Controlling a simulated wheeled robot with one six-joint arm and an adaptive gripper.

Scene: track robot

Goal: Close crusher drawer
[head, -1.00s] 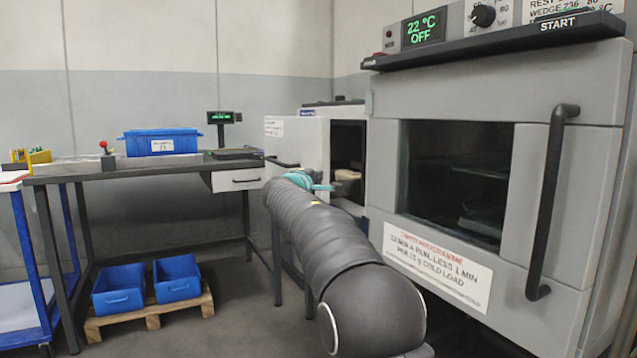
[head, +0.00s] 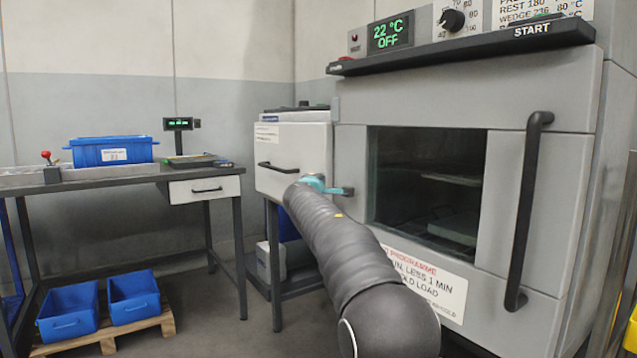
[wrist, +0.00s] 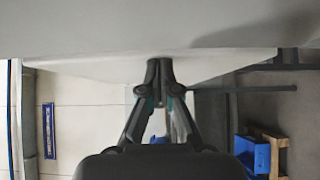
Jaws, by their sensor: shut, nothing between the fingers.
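The crusher drawer has a pale grey front (head: 276,180) with a black bar handle (head: 278,168), left of the large oven-like machine in the head view. The front now looks flat and in line with the casing, with no dark gap showing beside it. My gripper (head: 346,191) is shut and empty, at the lower right of the drawer front. In the wrist view, my gripper's fingertips (wrist: 160,64) are together at the edge of a pale panel (wrist: 110,65). I cannot tell whether they press on it.
The grey machine (head: 545,185) with a dark window and long black handle stands close to the right of my arm. A workbench (head: 110,180) with a blue bin (head: 110,151) is at left. Blue crates (head: 68,312) sit on a pallet on the floor.

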